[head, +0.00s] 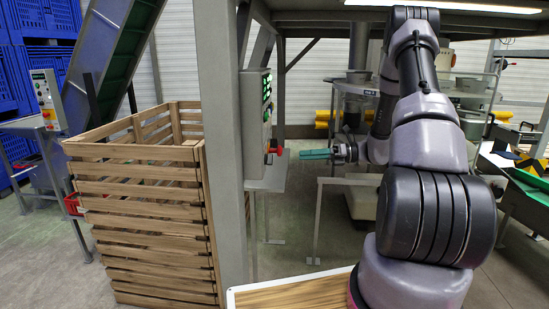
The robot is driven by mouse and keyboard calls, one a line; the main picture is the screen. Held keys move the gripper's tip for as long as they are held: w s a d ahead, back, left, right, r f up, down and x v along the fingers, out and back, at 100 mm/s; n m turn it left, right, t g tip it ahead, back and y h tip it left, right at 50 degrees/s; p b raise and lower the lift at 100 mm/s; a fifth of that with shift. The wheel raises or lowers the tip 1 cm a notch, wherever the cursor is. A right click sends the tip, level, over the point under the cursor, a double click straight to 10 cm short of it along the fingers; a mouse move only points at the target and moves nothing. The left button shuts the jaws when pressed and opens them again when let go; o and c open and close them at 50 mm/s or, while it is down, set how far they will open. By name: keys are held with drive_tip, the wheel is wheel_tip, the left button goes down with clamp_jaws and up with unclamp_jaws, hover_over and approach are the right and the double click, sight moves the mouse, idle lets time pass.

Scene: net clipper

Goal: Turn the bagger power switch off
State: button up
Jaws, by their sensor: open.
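A red knob (279,150) sticks out to the right from the lower part of that face. I cannot tell whether this knob is the bagger power switch, nor read any labels. My gripper (303,155) has teal fingers pointing left, at about the knob's height in the picture. It is open, and a gap shows between it and the knob. Nothing shows between the fingers.
A slatted wooden crate (140,210) stands left of the grey post (222,150). Another control box (47,98) stands at far left beside blue crates (35,60). A grey rail (345,183) runs below my gripper. A wooden-topped surface (300,292) is in front.

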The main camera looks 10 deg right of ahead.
sight(269, 159)
drive_tip(key=w+a+f+m+t, duration=0.1)
drive_tip(key=w+a+f+m, duration=0.1)
drive_tip(key=w+a, duration=0.3)
drive_tip(key=a, duration=0.4)
drive_tip(key=shift+f+t, duration=0.25)
drive_tip(key=shift+t, duration=0.15)
drive_tip(key=shift+w, duration=0.1)
clamp_jaws()
